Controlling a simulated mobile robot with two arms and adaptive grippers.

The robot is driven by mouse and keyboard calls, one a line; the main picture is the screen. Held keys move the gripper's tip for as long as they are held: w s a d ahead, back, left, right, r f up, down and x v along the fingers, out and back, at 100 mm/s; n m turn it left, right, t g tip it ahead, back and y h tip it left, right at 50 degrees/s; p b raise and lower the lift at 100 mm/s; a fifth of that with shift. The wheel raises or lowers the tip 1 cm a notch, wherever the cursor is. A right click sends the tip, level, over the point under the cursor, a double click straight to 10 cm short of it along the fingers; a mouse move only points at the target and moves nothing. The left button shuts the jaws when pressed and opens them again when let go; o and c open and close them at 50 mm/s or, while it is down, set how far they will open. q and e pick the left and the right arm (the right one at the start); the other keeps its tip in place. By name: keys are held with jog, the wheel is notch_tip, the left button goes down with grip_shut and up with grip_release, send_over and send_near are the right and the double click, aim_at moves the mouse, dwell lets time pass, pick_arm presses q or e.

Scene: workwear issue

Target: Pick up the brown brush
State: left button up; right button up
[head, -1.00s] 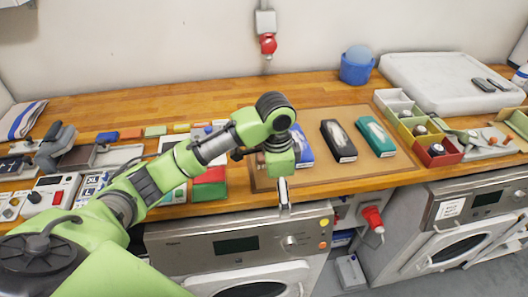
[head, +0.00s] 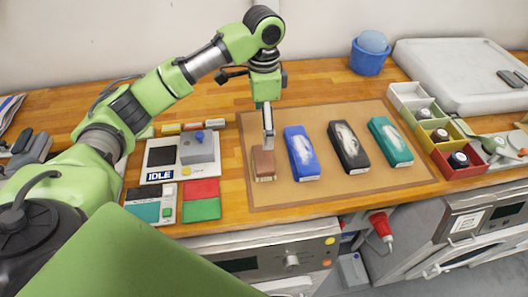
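The brown brush (head: 263,164) lies at the left end of a tan mat (head: 300,196) on the wooden counter. It is the leftmost in a row with a blue brush (head: 301,153), a black brush (head: 348,147) and a teal brush (head: 390,141). My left gripper (head: 268,143) points down over the far end of the brown brush. Its tip overlaps the brush in the picture, and I cannot tell whether they touch. The fingers show edge-on, so their opening is hidden. My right gripper is out of view.
A panel marked IDLE (head: 160,176) and red and green pads (head: 201,190) lie left of the mat.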

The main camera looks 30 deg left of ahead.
pick_arm(q)
jog(key=p, duration=0.1)
send_over(263, 157)
jog(key=f, duration=0.6)
jog(key=shift+w+f, duration=0.25)
jog(key=shift+f, duration=0.15)
jog(key=shift+w+a+f, duration=0.1)
jog(key=shift+f, duration=0.15)
jog(key=f+p, duration=0.1)
jog(key=f, duration=0.1)
jog(key=f+p, duration=0.1)
jog(key=f, duration=0.1)
jog(key=shift+s+d, duration=0.2)
jog(key=shift+s, duration=0.2)
jog(key=shift+f, duration=0.6)
jog(key=c, duration=1.2)
jog(key=shift+c, duration=0.2)
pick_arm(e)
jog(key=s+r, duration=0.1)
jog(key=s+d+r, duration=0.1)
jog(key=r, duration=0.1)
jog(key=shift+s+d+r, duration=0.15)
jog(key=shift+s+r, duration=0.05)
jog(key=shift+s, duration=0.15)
